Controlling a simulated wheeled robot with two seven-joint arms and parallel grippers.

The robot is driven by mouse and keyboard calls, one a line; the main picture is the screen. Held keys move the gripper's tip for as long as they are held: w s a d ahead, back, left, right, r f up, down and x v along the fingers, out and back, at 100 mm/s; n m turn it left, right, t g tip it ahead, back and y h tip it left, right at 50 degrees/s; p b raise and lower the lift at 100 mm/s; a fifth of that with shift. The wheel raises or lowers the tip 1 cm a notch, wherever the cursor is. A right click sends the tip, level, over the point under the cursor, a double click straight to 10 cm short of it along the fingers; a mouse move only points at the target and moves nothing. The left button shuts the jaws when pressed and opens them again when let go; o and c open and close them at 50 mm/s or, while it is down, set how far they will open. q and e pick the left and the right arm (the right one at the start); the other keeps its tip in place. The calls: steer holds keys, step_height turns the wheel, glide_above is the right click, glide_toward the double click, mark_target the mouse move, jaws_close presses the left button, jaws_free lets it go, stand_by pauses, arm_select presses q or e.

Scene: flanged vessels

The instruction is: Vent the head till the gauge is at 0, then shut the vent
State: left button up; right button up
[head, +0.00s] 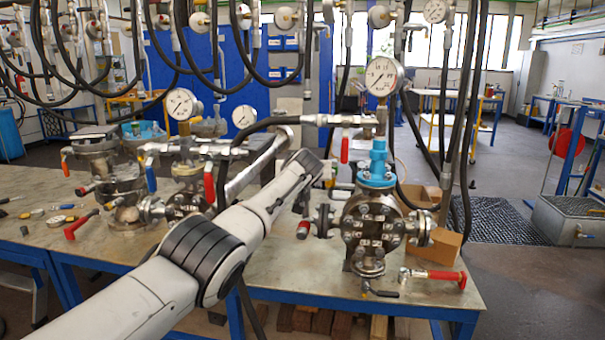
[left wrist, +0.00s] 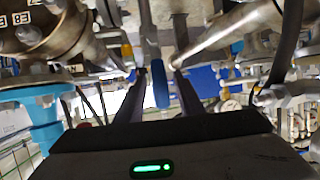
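The vessel (head: 372,225) with a blue neck (head: 377,165) stands on the bench right of centre. Its round gauge (head: 382,76) sits on top; I cannot read its needle surely. A red-handled lever (head: 344,150) hangs from the pipework left of the neck. My left arm reaches up to this pipework, and its gripper is largely hidden in the head view. In the left wrist view my left gripper (left wrist: 160,80) has its fingers apart, one on each side of a blue lever (left wrist: 160,92), with narrow gaps visible. The blue neck also shows there (left wrist: 44,124). My right gripper is out of view.
Other flanged vessels (head: 110,175) with gauges (head: 181,103) and valve levers stand to the left on the bench (head: 290,270). Black hoses (head: 225,80) hang from above, some close to the right vessel. A red-handled tool (head: 440,276) lies at the bench's right front.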

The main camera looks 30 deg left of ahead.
arm_select(q)
steer(key=shift+d, duration=0.1)
steer(key=shift+s+d+r, duration=0.1)
steer(key=shift+s+d, duration=0.1)
steer(key=shift+s, duration=0.05)
steer(key=b+v, duration=0.1)
steer(key=v, duration=0.8)
steer(key=shift+s+r, duration=0.2)
steer(key=shift+s, duration=0.1)
stand_by(0.9)
steer(key=shift+f, duration=0.1)
stand_by(1.9)
